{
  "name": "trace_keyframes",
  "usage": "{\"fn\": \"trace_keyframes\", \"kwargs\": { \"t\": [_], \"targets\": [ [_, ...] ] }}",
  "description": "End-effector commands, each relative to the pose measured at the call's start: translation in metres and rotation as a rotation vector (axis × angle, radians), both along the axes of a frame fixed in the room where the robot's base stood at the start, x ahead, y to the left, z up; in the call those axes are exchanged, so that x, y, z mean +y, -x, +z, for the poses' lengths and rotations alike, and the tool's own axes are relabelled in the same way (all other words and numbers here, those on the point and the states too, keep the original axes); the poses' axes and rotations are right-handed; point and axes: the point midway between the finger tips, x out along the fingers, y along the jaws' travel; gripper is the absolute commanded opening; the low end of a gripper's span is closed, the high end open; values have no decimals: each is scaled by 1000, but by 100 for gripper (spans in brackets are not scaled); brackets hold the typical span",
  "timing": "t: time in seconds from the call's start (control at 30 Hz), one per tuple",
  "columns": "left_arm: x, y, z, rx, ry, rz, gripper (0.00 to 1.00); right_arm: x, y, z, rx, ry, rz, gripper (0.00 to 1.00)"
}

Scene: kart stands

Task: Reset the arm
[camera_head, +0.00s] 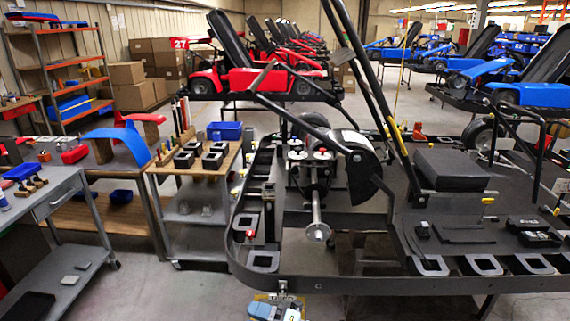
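The nearest large thing is a stripped black kart frame (330,286) on a stand, filling the middle and right. Nothing is seen held by me.
A wooden-topped cart (160,170) with black blocks stands left of the frame. A grey trolley (45,200) with small parts is at far left, near orange shelving (63,80). Red kart (250,78) and blue kart (520,85) stand behind. Open floor lies at lower left.

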Motion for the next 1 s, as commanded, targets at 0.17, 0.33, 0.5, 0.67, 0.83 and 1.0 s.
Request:
{"fn": "trace_keyframes", "kwargs": {
  "t": [0.17,0.33,0.5,0.67,0.83,1.0],
  "targets": [
    [0,0,-1,0,0,0,0,-49,26,-24,399,-216,-299,58],
    [0,-1,-2,-1,0,0,0,-116,62,-63,787,-378,-568,58],
    [0,-1,-3,-1,1,-1,0,-188,122,-107,1161,-507,-813,58],
    [0,-1,-3,-1,1,-1,0,-238,180,-133,1425,-584,-979,58],
    [0,-1,-3,-1,1,-1,0,-261,214,-143,1558,-618,-1061,58],
    [0,-1,-3,-1,1,-1,0,-264,218,-144,1572,-622,-1070,58]
  ]
}}
